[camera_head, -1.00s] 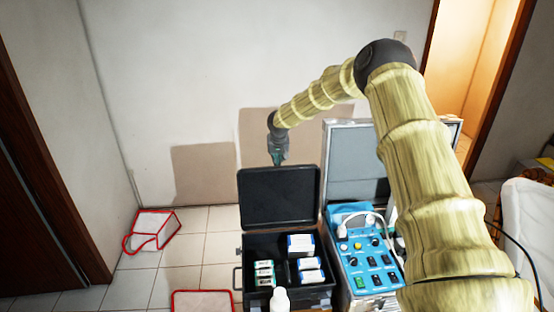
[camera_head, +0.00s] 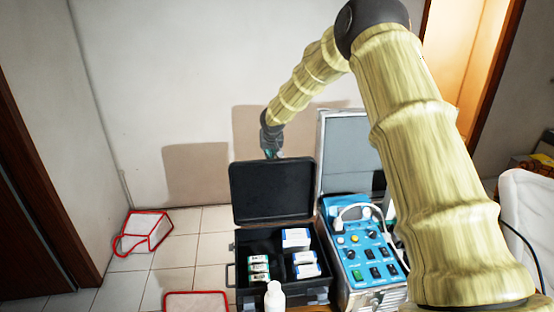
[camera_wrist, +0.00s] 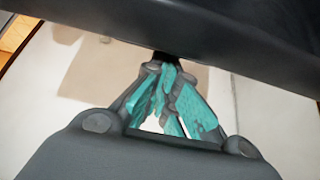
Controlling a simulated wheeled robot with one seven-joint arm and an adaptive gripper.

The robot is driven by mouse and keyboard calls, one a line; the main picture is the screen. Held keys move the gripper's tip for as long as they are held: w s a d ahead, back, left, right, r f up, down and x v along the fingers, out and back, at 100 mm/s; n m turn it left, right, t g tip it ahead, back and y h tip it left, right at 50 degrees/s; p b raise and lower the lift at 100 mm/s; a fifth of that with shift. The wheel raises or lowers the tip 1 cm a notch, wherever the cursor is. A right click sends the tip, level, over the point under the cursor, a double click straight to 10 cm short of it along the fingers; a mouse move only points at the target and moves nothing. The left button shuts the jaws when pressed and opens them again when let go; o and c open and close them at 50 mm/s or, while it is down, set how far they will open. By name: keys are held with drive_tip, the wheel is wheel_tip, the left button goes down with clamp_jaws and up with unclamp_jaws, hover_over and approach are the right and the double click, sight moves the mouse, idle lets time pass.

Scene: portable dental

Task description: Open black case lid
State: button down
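The black case (camera_head: 240,285) stands open on the floor, with small boxes inside it. Its black lid (camera_head: 272,192) stands raised at the back, roughly upright. In the wrist view the lid (camera_wrist: 235,35) crosses the top of the picture as a dark slab. My gripper (camera_head: 272,155) is at the lid's top edge, on its far side. In the wrist view its teal-padded fingers (camera_wrist: 165,68) converge at the tips and look shut, with nothing seen between them. The tips lie close to the lid's edge; whether they touch it I cannot tell.
A silver case (camera_head: 345,160) with a blue control panel (camera_head: 352,262) stands open just right of the black case. A white bottle (camera_head: 274,297) is in front. A red-edged white container (camera_head: 146,232) is on the tiles at left. A wall (camera_head: 150,80) stands behind.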

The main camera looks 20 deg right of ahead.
drive_tip(key=shift+s+a+b, duration=0.1)
drive_tip(key=shift+s+b, duration=0.25)
drive_tip(key=shift+s, duration=0.1)
drive_tip(key=shift+s+a+r+b, duration=0.1)
drive_tip(key=shift+s+r+b, duration=0.15)
drive_tip(key=shift+s, duration=0.25)
drive_tip(key=shift+s+a+r+b, duration=0.1)
drive_tip(key=shift+s+r, duration=0.1)
drive_tip(key=shift+s, duration=0.3)
